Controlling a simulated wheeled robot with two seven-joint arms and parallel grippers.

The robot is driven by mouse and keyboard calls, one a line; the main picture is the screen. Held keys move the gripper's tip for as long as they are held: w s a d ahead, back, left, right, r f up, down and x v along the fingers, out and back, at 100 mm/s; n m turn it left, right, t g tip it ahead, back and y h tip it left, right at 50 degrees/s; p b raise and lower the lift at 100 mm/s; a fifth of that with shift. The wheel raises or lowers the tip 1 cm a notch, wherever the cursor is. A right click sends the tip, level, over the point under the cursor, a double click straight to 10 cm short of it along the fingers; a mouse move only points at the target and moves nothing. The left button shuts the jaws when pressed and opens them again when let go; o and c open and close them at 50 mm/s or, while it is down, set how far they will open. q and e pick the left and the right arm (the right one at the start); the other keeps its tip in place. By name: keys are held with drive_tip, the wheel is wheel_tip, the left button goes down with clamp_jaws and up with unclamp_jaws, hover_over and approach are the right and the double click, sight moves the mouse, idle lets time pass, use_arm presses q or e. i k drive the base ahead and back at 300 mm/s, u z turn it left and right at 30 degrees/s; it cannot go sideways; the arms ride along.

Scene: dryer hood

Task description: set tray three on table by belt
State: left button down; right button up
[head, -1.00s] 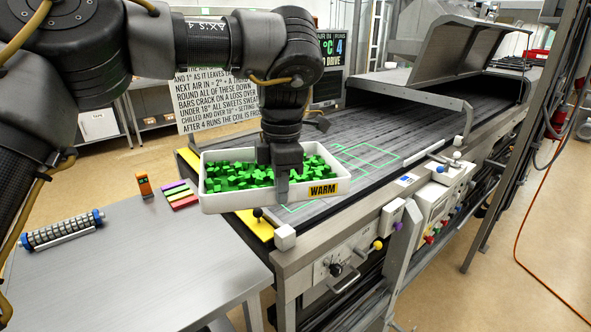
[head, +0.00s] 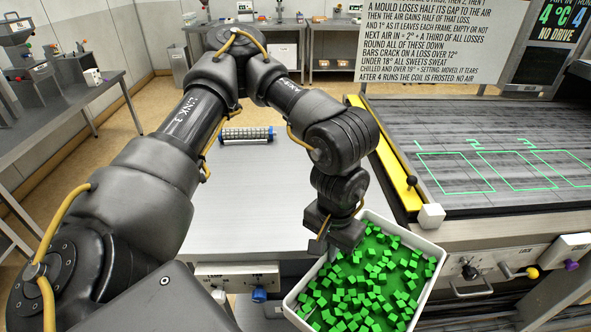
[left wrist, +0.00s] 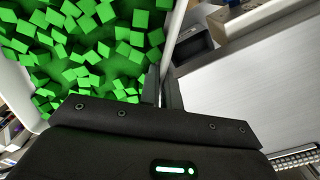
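A white tray (head: 437,268) full of green cubes is at the lower middle right of the head view. My left gripper (head: 338,238) is at its far left rim and looks shut on it. In the left wrist view the tray wall (left wrist: 178,35) runs up from between the fingers (left wrist: 163,88), with the cubes on one side. The steel table (head: 240,195) lies left of the belt. The tray appears held up by the table's front right corner, partly past its front edge; its height is unclear. The number of this tray cannot be read. My right gripper is out of view.
A blue-ended roller (head: 247,134) lies at the table's far side; much of the tabletop is bare. The dark belt (head: 480,130) with green numbered outlines is at right, behind a yellow strip (head: 385,155) with a black knob. A white block (head: 431,216) sits at the corner.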

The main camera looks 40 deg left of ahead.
sight(286, 197)
drive_tip(key=u, duration=1.05)
drive_tip(key=k, duration=0.85)
drive_tip(key=z, duration=0.8)
drive_tip(key=i, duration=0.5)
